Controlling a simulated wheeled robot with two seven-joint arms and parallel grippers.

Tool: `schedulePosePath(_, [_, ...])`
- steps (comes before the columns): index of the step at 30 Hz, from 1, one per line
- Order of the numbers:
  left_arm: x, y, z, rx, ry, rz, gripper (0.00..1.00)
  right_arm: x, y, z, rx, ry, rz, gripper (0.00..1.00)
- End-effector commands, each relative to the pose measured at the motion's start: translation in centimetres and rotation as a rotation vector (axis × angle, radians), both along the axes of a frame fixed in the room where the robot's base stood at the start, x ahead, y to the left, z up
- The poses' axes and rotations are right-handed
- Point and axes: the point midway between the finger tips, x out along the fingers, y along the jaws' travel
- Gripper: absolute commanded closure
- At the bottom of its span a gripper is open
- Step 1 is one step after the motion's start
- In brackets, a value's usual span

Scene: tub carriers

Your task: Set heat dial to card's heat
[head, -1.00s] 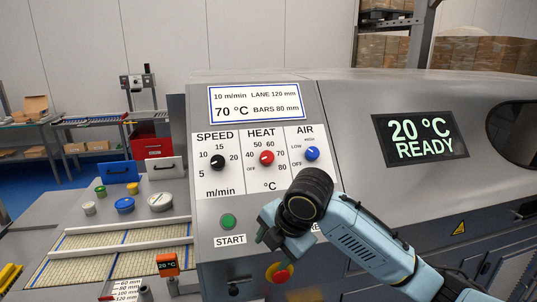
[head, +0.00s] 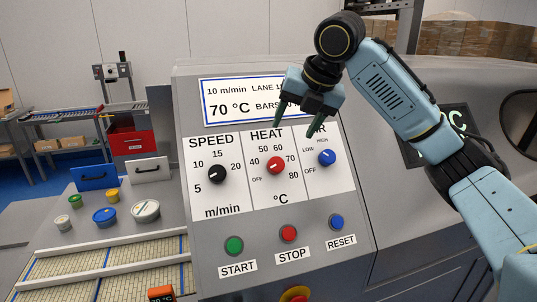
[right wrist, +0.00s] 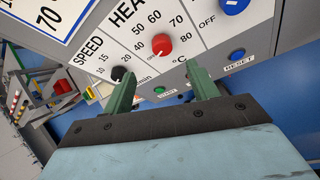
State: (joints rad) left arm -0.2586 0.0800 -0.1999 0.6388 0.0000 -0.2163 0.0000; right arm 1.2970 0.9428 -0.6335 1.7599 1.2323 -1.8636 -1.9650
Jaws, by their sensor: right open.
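The red heat dial (head: 276,165) sits mid-panel on the machine's sloped face, in a white scale marked OFF and 40 to 80 °C. Its pointer is too small to read surely. It also shows in the right wrist view (right wrist: 161,45), just beyond the fingertips. The card (head: 225,103) above reads 10 m/min and 70 °C; its right part is hidden by my gripper. My right gripper (head: 294,130) is open and empty, in front of the panel above the heat dial, apart from it. My left gripper does not show.
The black speed dial (head: 217,174) and blue air dial (head: 327,157) flank the heat dial. Below are the green start (head: 234,245), red stop (head: 288,233) and blue reset (head: 336,222) buttons. My arm covers most of the display (head: 430,150). Tubs stand at left.

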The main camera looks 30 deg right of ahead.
Motion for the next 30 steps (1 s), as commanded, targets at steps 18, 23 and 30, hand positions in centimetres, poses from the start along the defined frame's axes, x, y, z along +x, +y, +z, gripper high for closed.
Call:
schedulePosePath(18, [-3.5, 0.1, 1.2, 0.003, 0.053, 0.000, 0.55, 5.3, 0.7, -9.9, 0.001, 0.004, 0.000, 0.41])
schedulePosePath(23, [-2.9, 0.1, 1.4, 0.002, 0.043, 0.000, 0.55, 6.0, 0.7, -11.1, 0.001, 0.001, -0.002, 0.41])
schedulePosePath(30, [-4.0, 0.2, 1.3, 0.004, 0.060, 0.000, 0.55, 6.1, 0.7, -11.4, 0.000, 0.000, -0.001, 0.41])
